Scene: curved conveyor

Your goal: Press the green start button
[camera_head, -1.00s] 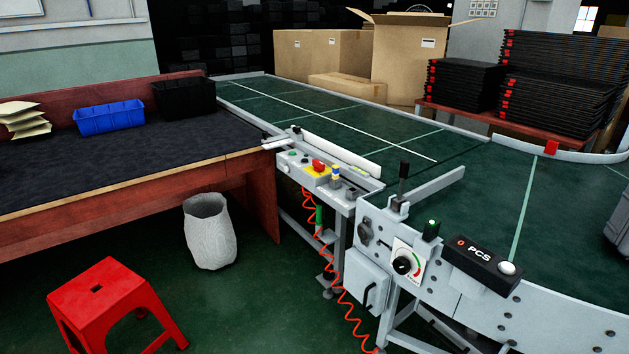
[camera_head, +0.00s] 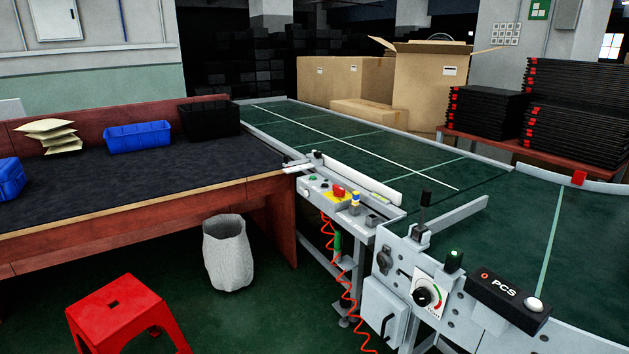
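A dark switch block with a green lit top (camera_head: 454,259) stands on the near edge of the curved conveyor (camera_head: 590,222). A smaller control box (camera_head: 319,190) sits further back beside the conveyor. It carries a small greenish button (camera_head: 312,178) and a red mushroom button (camera_head: 338,190) on a yellow plate. I cannot tell from the picture which green one is the start button. Neither of my grippers is in view, and nothing touches the controls.
A dial (camera_head: 424,296) and a black PCS counter (camera_head: 507,300) with a white button are near the green-topped block. A workbench (camera_head: 130,185) stands left, with a red stool (camera_head: 125,308) and a bin (camera_head: 228,252) on the floor. A red coiled cable (camera_head: 347,299) hangs below the controls.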

